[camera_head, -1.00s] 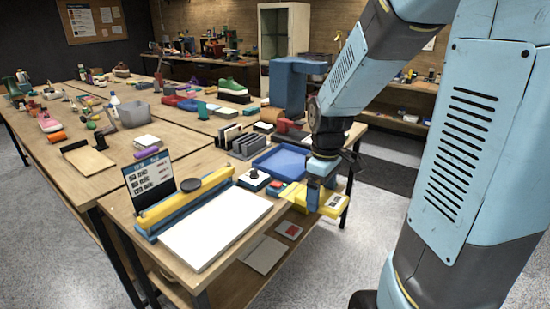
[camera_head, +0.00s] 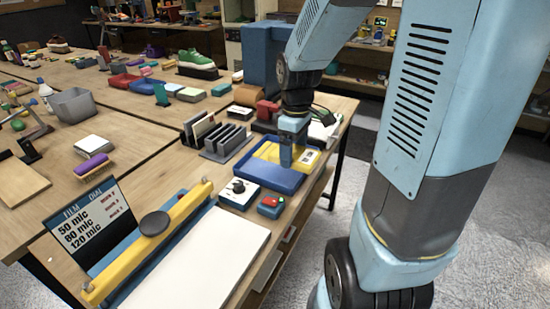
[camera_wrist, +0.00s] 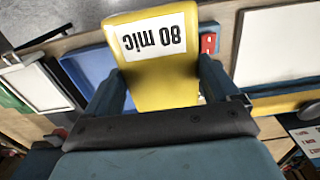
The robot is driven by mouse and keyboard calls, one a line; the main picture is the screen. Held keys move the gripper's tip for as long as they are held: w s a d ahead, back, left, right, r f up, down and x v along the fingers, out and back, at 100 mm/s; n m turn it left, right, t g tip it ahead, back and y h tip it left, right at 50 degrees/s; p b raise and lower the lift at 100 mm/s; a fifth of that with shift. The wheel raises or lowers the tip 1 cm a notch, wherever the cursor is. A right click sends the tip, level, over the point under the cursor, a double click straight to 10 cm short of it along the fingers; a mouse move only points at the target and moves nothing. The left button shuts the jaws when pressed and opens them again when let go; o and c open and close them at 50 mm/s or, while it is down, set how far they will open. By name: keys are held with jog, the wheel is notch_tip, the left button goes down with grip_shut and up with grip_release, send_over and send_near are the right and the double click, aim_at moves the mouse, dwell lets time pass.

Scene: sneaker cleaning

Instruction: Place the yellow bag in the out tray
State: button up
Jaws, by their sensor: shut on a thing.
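The yellow bag (camera_head: 308,157) has a white label, which reads "80 mic" upside down in the wrist view (camera_wrist: 165,80). My gripper (camera_head: 287,160) is shut on the bag, with one blue finger on each side of it in the wrist view. The blue tray (camera_head: 262,178) is on the table near its right edge. In the head view the bag lies within the tray's outline, and my gripper hides part of both. I cannot tell whether the bag touches the tray floor. Part of the tray shows beside the bag in the wrist view (camera_wrist: 95,65).
A white box with a black knob (camera_head: 238,193) and a small box with a red button (camera_head: 271,206) stand before the tray. A grey slotted rack (camera_head: 228,143) is left of it. A sealer with a yellow bar (camera_head: 150,240) and white plate fills the front.

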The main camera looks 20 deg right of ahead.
jog(key=w+f, duration=0.3)
jog(key=w, duration=0.1)
jog(key=w+d+f, duration=0.1)
jog(key=w+f, duration=0.2)
jog(key=w, duration=0.1)
jog(key=w+f, duration=0.2)
jog(key=w, duration=0.2)
jog(key=shift+w+d+f, duration=0.15)
jog(key=shift+d+f, duration=0.2)
jog(key=shift+f, duration=0.05)
jog(key=shift+w+d+f, duration=0.1)
jog(key=shift+w+f, duration=0.25)
jog(key=shift+f, duration=1.6)
jog(key=o, duration=0.9)
jog(key=shift+f, duration=0.1)
